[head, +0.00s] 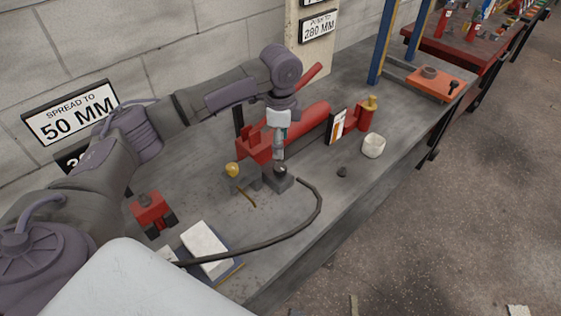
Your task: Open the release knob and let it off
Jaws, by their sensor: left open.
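A dark round knob (280,170) sits on a small grey block at the front of a red hydraulic tool (305,123) on the grey bench. I take it for the release knob, though a yellow knob (232,170) also stands just to its left. My left gripper (279,155) points down right above the dark knob. It is open, with its fingers close to the knob's top; I cannot tell whether they touch it. The fingers partly hide the tool behind. My right gripper is not in view.
A black hose (318,210) curves across the bench front. A red clamp-like part (152,213), a white pad (205,245), a white cup (373,145) and a small dark piece (342,172) lie around. Blue posts (385,40) rise at the back right. The bench's front edge is bare.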

